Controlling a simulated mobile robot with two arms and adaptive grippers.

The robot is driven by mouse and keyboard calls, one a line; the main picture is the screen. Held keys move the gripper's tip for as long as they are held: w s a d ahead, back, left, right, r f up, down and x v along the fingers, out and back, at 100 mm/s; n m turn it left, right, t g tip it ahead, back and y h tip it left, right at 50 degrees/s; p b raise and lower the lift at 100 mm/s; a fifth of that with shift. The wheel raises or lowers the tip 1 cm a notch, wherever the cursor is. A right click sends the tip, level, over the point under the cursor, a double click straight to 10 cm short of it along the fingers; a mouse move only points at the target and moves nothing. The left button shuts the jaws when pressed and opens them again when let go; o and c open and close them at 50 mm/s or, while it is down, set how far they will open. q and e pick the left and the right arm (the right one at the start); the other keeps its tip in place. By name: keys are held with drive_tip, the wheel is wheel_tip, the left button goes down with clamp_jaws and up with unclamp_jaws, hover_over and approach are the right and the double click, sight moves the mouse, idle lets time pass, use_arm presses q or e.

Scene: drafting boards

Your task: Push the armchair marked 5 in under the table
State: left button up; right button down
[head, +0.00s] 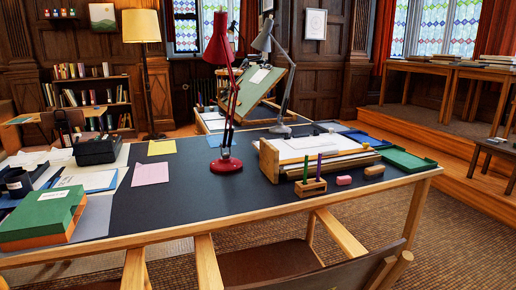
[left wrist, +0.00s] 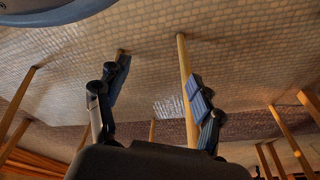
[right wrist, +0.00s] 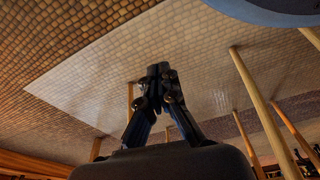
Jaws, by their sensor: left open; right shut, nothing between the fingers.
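A wooden chair stands at the near side of the table (head: 150,240), at the bottom of the head view. Its brown seat (head: 262,264) lies partly beneath the near table edge, and its backrest (head: 345,275) is cut off by the frame. No number shows on it, so I cannot tell whether it is the armchair marked 5. My left gripper (left wrist: 158,70) is open, with its fingers spread and a wooden leg (left wrist: 187,90) showing behind them. My right gripper (right wrist: 159,70) is shut and empty. Neither gripper shows in the head view.
The tabletop holds a red lamp (head: 224,90), a green box (head: 42,215), a pen holder (head: 310,187) and papers. A raised wooden step (head: 470,180) lies to the right. Patterned floor (head: 455,235) is open at the right. Several wooden legs stand in both wrist views.

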use_arm(q)
drive_tip(key=s+a+r+g+p, duration=0.1)
drive_tip(key=s+a+p, duration=0.2)
drive_tip(key=s+p, duration=1.4)
drive_tip(key=shift+s+r+p, duration=0.15)
drive_tip(key=shift+s+p, duration=0.2)
drive_tip(key=shift+s, duration=0.15)
use_arm(e)
drive_tip(key=s+d+r+g, duration=0.1)
drive_tip(key=s+d, duration=0.2)
drive_tip(key=s, duration=1.5)
drive_tip(key=shift+r, duration=0.15)
drive_tip(key=shift+d, duration=0.1)
